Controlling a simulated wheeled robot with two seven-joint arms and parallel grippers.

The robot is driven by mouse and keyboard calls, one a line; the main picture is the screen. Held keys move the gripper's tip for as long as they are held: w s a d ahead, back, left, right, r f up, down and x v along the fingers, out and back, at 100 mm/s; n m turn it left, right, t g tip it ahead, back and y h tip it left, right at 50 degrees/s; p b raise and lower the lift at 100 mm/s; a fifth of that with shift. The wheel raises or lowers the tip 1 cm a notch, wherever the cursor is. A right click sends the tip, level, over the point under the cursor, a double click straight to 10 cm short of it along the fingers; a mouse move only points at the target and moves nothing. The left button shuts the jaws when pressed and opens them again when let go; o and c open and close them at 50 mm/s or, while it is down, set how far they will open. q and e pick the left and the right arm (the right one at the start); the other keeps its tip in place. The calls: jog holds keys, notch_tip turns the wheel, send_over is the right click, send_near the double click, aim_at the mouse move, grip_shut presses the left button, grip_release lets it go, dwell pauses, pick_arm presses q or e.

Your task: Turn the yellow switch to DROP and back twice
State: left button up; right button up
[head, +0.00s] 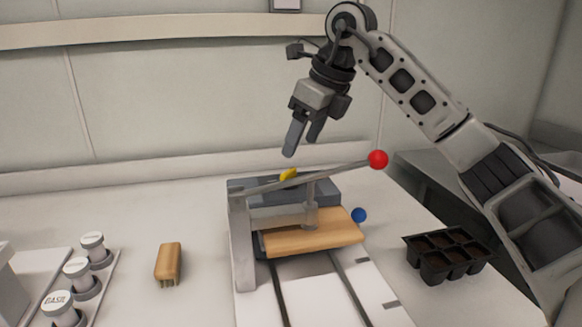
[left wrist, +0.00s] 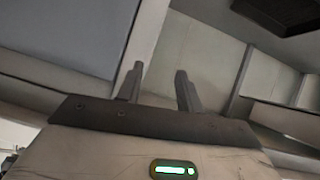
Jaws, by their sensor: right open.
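The yellow switch (head: 288,174) is small and sits at the back of the grey machine (head: 285,190), partly behind the machine's long metal lever. Its marking cannot be read from here. My right gripper (head: 302,146) hangs above the switch, fingers pointing down, open and empty, apart from it. My left gripper (left wrist: 158,85) shows only in the left wrist view, its two fingers apart with nothing between them, facing walls and panels.
The lever ends in a red ball (head: 378,159) at the right. A blue ball (head: 358,215) sits beside the wooden block (head: 312,236). A black seedling tray (head: 446,254) stands right. A wooden-backed brush (head: 168,262) and several labelled jars (head: 77,268) stand left.

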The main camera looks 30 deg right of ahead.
aim_at(288, 171)
jog(key=x, duration=0.7)
jog(key=shift+r, duration=0.1)
jog(key=c, duration=1)
